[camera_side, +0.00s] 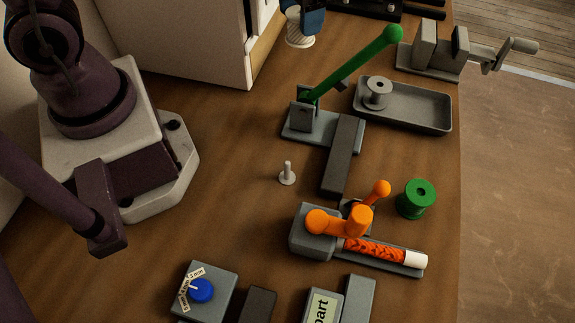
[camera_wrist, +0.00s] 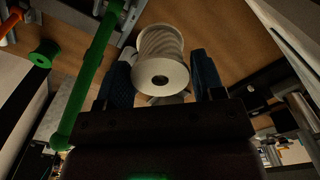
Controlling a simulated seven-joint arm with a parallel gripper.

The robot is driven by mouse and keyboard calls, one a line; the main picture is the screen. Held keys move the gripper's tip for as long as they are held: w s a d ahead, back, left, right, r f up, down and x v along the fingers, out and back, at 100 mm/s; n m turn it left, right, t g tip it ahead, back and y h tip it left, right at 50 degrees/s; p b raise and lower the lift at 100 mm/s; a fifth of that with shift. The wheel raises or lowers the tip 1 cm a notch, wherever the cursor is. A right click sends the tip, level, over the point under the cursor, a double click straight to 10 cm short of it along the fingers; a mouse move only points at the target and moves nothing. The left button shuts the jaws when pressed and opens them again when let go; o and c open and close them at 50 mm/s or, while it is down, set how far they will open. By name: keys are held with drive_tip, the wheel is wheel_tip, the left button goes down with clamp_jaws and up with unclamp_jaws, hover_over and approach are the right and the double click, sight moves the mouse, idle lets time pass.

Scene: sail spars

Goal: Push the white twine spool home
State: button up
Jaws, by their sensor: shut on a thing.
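A green lever (camera_side: 355,62) rises right of the spool. A grey spool (camera_side: 376,92) sits in a dark tray (camera_side: 425,112). A green spool (camera_side: 417,199), an orange-handled device (camera_side: 340,222) and a blue-knob box (camera_side: 202,290) stand nearer. Open wood surrounds the peg's left side.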

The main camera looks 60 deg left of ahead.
drive_tip(key=shift+r, duration=0.1)
wheel_tip(320, 180, up, 5)
drive_tip(key=s+d+m, duration=0.6)
drive_tip(key=s+d, duration=0.5)
drive_tip(key=d, duration=0.5)
wheel_tip(320, 180, down, 10)
drive_tip(key=shift+s+n, duration=0.15)
drive_tip(key=shift+n, duration=0.15)
drive_tip(key=shift+a, duration=0.1)
drive_tip(key=shift+f, duration=2.4)
drive_tip(key=shift+f, duration=0.2)
